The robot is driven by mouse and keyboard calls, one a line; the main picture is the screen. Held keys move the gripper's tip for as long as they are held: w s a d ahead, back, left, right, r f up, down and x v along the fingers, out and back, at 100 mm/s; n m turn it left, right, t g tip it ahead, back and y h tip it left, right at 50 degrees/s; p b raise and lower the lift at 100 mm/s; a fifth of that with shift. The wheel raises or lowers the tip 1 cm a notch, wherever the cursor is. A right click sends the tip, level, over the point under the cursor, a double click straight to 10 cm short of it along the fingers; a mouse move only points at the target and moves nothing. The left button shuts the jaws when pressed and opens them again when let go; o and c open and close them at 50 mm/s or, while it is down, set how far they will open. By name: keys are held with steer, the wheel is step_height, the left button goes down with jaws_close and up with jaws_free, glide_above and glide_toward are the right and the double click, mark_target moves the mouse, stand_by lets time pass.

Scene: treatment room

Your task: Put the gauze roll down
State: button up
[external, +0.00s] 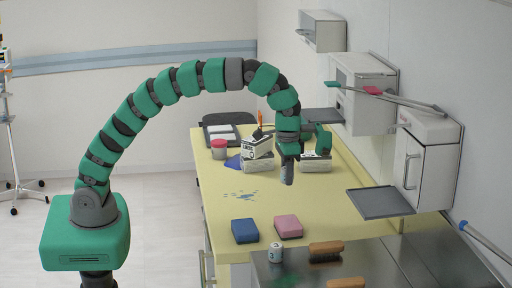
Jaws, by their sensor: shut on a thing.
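My gripper (288,158) points straight down over the yellow table and is shut. A narrow grey upright piece (287,174) shows at its fingertips. It appears to be the gauze roll, but it is small and I cannot make out its details. Its lower end looks to be near or above the tabletop; I cannot tell whether it touches. Two white boxes with dark print stand just left of the gripper, the upper one (257,145) tilted on the lower one (256,162). Another white box (316,163) is just to the right.
The yellow table (325,208) has free room in front of the gripper, near some blue spots (240,196). A blue block (244,230) and a pink block (288,226) lie at its front. A red-lidded jar (219,149) stands left.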

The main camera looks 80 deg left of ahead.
steer(key=s+d+r+m+p, duration=0.1)
steer(key=s+d+r, duration=0.1)
steer(key=d, duration=0.6)
steer(key=s+d+r+m+p, duration=0.1)
steer(key=d+r, duration=0.1)
steer(key=d, duration=0.5)
steer(key=s+d+f+m+p, duration=0.1)
steer(key=s+d+f, duration=0.3)
steer(key=s+d, duration=0.2)
steer(key=s+d+f+m+p, duration=0.1)
steer(key=s+d+f, duration=0.4)
steer(key=s, duration=0.5)
steer(key=shift+d+m, duration=0.5)
steer(key=shift+d, duration=0.65)
steer(key=shift+d, duration=0.1)
